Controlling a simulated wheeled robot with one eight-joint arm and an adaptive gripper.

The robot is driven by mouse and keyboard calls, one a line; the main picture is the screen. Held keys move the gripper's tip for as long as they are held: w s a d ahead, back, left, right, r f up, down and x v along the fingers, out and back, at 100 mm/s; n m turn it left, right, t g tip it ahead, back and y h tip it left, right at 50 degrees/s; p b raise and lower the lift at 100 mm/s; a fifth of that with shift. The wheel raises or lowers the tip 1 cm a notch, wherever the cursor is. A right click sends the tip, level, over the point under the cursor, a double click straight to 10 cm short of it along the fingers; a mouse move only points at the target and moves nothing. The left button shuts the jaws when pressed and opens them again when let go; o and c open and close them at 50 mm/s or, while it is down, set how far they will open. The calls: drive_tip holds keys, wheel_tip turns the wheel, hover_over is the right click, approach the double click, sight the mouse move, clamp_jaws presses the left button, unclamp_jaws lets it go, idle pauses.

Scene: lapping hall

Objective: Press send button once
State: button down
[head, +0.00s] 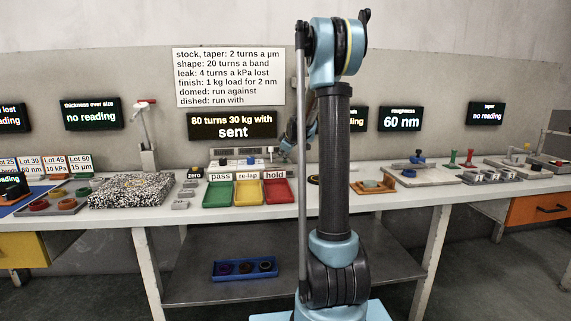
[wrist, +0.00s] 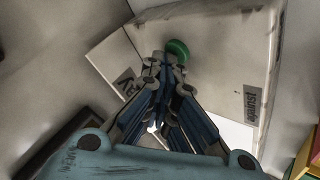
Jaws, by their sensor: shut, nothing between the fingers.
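A round green button (wrist: 178,50) stands on the top of a pale console (wrist: 225,65) in the wrist view. It is likely the send button, but I can read no label on it. My gripper (wrist: 166,62) is shut and empty, its fingertips right beside the green button in the picture. I cannot tell whether they touch it. In the head view the console (head: 238,166) stands at the back of the bench, and my arm partly hides its right side. The dark display (head: 232,125) above it reads "80 turns 30 kg with sent".
Green, yellow and red trays (head: 248,192) marked pass, re-lap and hold lie in front of the console. A speckled stone plate (head: 130,190) is to their left. A label reading "against" (wrist: 253,103) is on the console. A blue tray (head: 245,268) sits on the lower shelf.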

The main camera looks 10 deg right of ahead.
drive_tip(key=shift+r, duration=0.9)
drive_tip(key=shift+r, duration=0.15)
wheel_tip(320, 180, up, 5)
drive_tip(key=shift+f, duration=0.15)
idle(0.5)
drive_tip(key=shift+s, duration=0.1)
idle(0.4)
